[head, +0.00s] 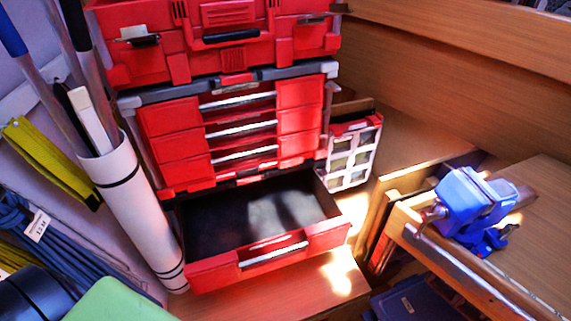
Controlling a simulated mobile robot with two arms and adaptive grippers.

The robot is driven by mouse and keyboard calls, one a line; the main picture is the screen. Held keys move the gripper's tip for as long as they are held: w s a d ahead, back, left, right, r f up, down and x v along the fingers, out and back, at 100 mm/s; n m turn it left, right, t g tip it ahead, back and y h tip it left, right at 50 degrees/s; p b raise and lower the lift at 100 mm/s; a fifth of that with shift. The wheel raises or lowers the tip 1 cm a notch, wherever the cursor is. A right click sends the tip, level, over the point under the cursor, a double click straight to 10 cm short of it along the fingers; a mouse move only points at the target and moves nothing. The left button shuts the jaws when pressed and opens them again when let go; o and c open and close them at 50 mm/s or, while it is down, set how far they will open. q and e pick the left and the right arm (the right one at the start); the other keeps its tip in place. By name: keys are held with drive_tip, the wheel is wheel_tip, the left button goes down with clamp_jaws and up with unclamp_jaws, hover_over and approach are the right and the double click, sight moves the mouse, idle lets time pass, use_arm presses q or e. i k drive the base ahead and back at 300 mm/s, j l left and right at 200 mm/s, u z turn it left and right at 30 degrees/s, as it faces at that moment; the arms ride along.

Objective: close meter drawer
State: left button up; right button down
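A red drawer (315,238) at the bottom of the red tool chest (165,125) is pulled far out. Its dark inside looks empty, and it has a pale bar handle (273,254) on its front. No label shows that names it the meter drawer. Several shallower drawers with silver handles (240,129) above it look shut. Neither of my grippers is in view.
A white tube (135,205) holding long tools stands close to the open drawer's left side. A blue vise (470,200) sits on a wooden bench at right. Blue coiled line (50,235), a black rounded thing (42,295) and a green thing (120,302) lie at lower left.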

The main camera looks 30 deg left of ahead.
sight(233, 236)
drive_tip(key=u, duration=0.95)
drive_tip(key=l, duration=0.1)
